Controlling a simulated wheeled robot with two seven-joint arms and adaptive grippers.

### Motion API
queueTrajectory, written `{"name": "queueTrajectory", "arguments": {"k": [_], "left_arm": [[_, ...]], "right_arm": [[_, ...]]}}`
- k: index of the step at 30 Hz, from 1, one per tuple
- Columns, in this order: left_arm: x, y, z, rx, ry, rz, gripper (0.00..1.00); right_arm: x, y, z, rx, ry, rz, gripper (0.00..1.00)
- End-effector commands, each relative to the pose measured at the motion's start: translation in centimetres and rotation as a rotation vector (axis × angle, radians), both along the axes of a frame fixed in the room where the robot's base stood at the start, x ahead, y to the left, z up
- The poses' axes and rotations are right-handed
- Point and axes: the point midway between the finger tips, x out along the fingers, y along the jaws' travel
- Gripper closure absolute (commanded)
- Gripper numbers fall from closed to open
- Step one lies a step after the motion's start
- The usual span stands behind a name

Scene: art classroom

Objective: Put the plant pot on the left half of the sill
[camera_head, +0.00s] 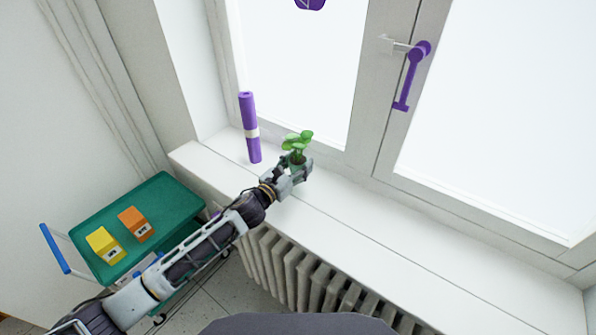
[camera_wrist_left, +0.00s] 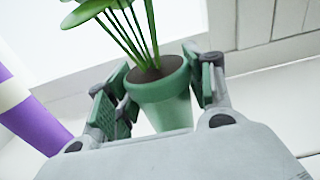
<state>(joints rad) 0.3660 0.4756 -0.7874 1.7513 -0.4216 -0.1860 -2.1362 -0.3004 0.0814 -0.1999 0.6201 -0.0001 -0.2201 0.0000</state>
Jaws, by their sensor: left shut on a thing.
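The plant pot (camera_wrist_left: 162,98) is green, with dark soil and a leafy green plant (camera_head: 298,142). In the head view the pot is mostly hidden behind my left gripper (camera_head: 297,172), over the left half of the white sill (camera_head: 385,232). My left gripper (camera_wrist_left: 158,92) is shut on the pot, one finger on each side, and the pot looks upright. I cannot tell whether its base touches the sill. My right gripper is not in view.
A purple roll with a pale band (camera_head: 250,128) stands on the sill left of the pot. The sill right of the pot is clear. A green-topped cart (camera_head: 168,190) with yellow (camera_head: 105,245) and orange (camera_head: 135,223) boxes stands left. A radiator (camera_head: 300,275) is below the sill.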

Motion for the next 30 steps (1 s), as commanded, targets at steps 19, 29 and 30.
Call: {"name": "queueTrajectory", "arguments": {"k": [19,29,30], "left_arm": [[0.0,-0.1,-2.8,-0.001,-0.002,-0.001,0.80],[0.0,0.0,-3.2,0.000,0.000,-0.001,0.26],[0.0,0.0,-3.2,0.000,0.000,-0.001,0.26]], "right_arm": [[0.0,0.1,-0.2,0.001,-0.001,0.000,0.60],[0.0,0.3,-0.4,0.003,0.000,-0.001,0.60],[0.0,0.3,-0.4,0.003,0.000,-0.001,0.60]]}}
